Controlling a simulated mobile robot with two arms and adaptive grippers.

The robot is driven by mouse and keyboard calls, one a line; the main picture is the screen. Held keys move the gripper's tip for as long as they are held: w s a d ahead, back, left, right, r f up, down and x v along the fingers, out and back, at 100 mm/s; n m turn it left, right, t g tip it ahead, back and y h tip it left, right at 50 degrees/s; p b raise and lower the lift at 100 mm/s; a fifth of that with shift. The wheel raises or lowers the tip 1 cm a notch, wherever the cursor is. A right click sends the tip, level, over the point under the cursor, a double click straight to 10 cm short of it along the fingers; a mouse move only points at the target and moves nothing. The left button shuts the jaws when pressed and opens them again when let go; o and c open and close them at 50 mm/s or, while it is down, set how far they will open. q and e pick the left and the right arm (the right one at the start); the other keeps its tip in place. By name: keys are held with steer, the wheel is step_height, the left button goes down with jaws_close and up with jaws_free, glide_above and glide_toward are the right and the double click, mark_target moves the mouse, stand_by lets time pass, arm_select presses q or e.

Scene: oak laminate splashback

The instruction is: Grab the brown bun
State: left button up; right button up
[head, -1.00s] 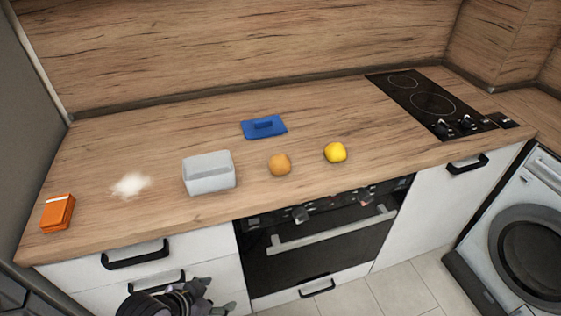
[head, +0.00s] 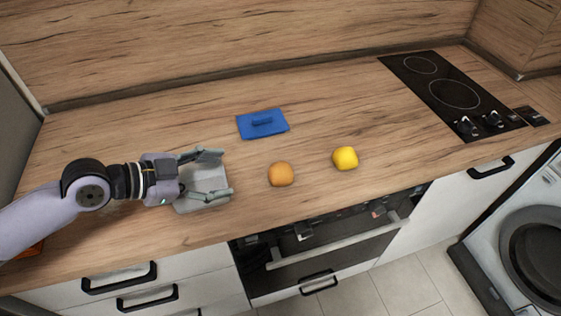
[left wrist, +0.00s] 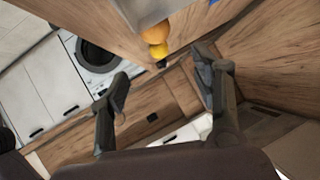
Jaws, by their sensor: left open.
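The brown bun (head: 281,174) sits on the wooden counter, left of a yellow round item (head: 345,158). My left gripper (head: 218,172) is open and empty, its fingers pointing right toward the bun, with a clear gap between them. It is over the grey container (head: 205,190) and hides part of it. In the left wrist view my open fingers (left wrist: 160,90) frame the lower picture, and the bun (left wrist: 156,33) shows beyond them near the top, partly overlapping the yellow item (left wrist: 158,51). My right gripper is not in view.
The black cooktop (head: 452,95) is at the right. An orange box (head: 25,251) is mostly hidden by my left arm. The counter (head: 330,112) around the bun is clear.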

arm_select(q)
steer(key=p, duration=0.2)
glide_toward(274, 173)
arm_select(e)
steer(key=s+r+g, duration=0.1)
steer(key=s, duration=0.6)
arm_select(q)
steer(key=shift+w+d+f, duration=0.25)
steer(key=shift+w+d, duration=0.65)
steer(key=shift+d, duration=0.3)
steer(key=x, duration=0.2)
steer(key=shift+w+d+f+p, duration=0.1)
steer(key=shift+d+f+p, duration=0.1)
steer(key=shift+p, duration=0.2)
steer(key=p+x, duration=0.1)
steer(key=x, duration=0.1)
steer(key=p+x, duration=0.1)
steer(key=x, duration=0.2)
steer(key=shift+d+f, duration=0.1)
steer(key=shift+f, duration=0.25)
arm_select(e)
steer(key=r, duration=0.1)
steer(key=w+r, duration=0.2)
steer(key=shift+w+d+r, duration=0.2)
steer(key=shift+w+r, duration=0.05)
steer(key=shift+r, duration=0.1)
arm_select(q)
steer(key=shift+c, duration=0.4)
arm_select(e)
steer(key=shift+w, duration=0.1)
